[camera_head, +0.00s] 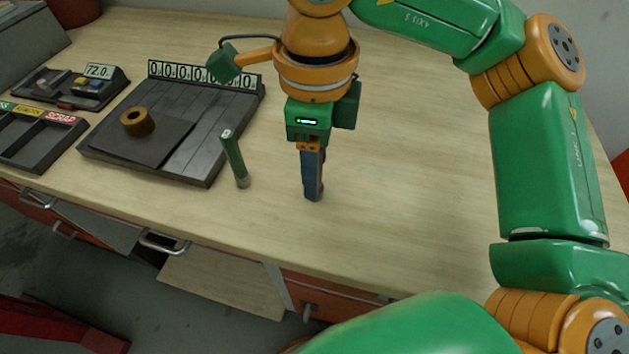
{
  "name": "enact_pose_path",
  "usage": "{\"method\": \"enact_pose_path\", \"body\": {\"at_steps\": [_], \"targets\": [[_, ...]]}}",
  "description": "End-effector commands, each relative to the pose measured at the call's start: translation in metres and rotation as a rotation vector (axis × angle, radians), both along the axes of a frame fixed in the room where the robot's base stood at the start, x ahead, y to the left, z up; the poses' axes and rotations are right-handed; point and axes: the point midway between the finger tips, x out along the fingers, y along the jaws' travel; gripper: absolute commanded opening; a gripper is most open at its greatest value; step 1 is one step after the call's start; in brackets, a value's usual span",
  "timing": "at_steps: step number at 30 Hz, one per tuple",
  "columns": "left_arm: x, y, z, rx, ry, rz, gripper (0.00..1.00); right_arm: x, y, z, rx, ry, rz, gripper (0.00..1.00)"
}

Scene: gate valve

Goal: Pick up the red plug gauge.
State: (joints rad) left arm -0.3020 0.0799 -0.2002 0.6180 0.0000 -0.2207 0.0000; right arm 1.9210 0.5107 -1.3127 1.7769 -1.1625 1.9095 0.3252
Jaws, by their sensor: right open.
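I cannot make out a red plug gauge in the head view; it may be hidden behind my right gripper. A green plug gauge (234,157) with a grey metal lower end stands upright, slightly tilted in the picture, on the wooden bench (420,220). My right gripper (313,192) points down over the bench, to the right of the green gauge and apart from it. Its dark fingers are seen edge-on, so the gap between them hardly shows. It is open, and I see nothing held in it. My left gripper is not in view.
A dark board (205,140) with a number strip (205,74) and a brass ring (137,122) lies left. Further left are a labelled bin tray (40,140) and a device showing 72.0 (70,88). The bench right of my gripper is clear.

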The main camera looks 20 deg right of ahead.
Motion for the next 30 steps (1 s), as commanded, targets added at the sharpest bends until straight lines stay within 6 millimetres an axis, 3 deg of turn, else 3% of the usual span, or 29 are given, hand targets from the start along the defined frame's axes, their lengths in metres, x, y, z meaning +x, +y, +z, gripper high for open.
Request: {"method": "enact_pose_path", "body": {"at_steps": [7, 8, 13, 14, 25, 30], "targets": [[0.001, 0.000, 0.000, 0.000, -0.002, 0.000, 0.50, 0.000, 0.000, -0.005, 0.001, 0.000, 0.001, 0.56], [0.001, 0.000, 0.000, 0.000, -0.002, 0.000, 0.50, 0.000, 0.000, -0.005, 0.001, 0.000, 0.001, 0.51], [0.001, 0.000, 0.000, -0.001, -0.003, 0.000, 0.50, 0.000, 0.000, -0.005, 0.001, 0.000, 0.001, 0.05], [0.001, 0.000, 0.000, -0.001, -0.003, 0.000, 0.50, 0.000, 0.000, -0.005, 0.001, 0.000, 0.001, 0.00], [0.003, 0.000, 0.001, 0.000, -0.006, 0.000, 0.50, 0.000, 0.000, -0.003, 0.001, 0.000, 0.000, 0.00], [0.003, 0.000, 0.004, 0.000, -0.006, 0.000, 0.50, 0.001, 0.001, 0.021, 0.003, -0.003, 0.000, 0.00]]}}
